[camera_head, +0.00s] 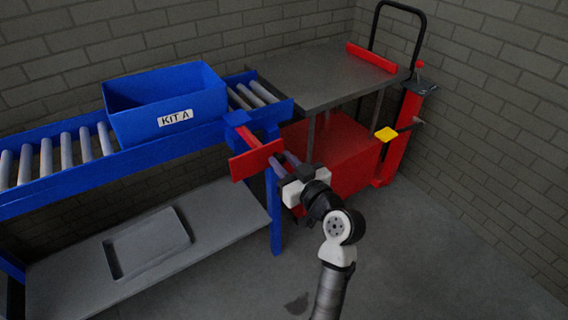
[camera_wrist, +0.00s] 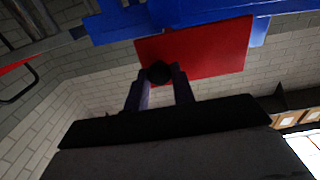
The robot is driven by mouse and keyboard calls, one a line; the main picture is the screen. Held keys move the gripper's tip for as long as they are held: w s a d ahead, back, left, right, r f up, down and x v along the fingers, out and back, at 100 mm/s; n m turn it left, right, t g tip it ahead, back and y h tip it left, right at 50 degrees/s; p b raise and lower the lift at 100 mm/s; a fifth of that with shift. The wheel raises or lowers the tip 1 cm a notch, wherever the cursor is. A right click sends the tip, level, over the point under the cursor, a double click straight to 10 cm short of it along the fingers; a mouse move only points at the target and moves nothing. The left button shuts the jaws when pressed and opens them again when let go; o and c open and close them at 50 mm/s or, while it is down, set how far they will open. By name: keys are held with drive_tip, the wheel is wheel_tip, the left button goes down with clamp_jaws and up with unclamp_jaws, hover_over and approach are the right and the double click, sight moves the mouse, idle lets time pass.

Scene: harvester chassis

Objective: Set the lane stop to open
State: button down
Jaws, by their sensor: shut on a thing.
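The lane stop is a red plate (camera_head: 252,161) on a red bar at the right end of the blue roller conveyor (camera_head: 50,188), beside a blue bracket (camera_head: 250,122). In the wrist view the red plate (camera_wrist: 215,50) spans the upper middle, with a dark round knob (camera_wrist: 159,72) on its face. My gripper (camera_head: 280,160) has its two fingers on either side of this knob and is shut on it. The wrist view shows my gripper (camera_wrist: 161,78) at the knob too. In the head view the knob is hidden by the fingers.
A blue bin marked KIT A (camera_head: 165,103) sits on the rollers left of the stop. A cart with a grey top (camera_head: 325,75) and a red lower body stands behind my gripper, with a yellow pedal-like part (camera_head: 386,134). A grey shelf (camera_head: 215,215) lies below the conveyor.

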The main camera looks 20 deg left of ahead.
drive_tip(key=c, duration=1.3)
unclamp_jaws()
drive_tip(key=shift+o, duration=0.2)
drive_tip(key=b+v, duration=0.3)
drive_tip(key=v, duration=1)
drive_tip(key=shift+s+d, duration=0.2)
drive_tip(key=shift+d, duration=0.1)
